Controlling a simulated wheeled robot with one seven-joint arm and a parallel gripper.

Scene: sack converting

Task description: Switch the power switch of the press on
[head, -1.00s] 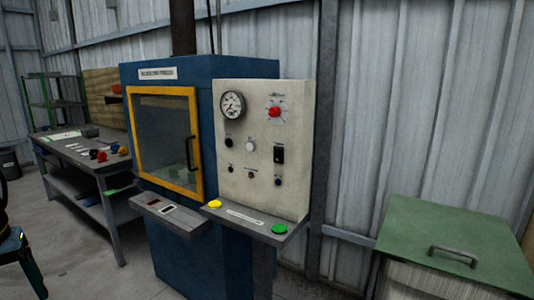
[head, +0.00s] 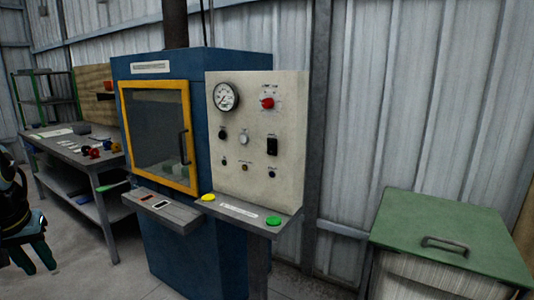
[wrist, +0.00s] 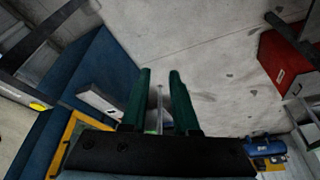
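The blue press (head: 190,255) stands in the middle of the head view, with a yellow-framed window door (head: 190,140) shut on its front. Its cream control panel (head: 225,180) carries a gauge, a red knob (head: 267,103), small buttons and a black rocker switch (head: 272,146), which looks like the power switch. Its on or off position is too small to tell. My gripper (head: 38,268) hangs at the lower left of the head view, well away from the panel. In the wrist view my gripper (wrist: 160,75) shows two green fingers apart with nothing between them.
A ledge below the panel holds a yellow button (head: 208,197) and a green button (head: 273,220). A grey workbench (head: 60,150) stands left of the press. A green-lidded bin (head: 430,215) stands at the right. Bare floor lies before the press.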

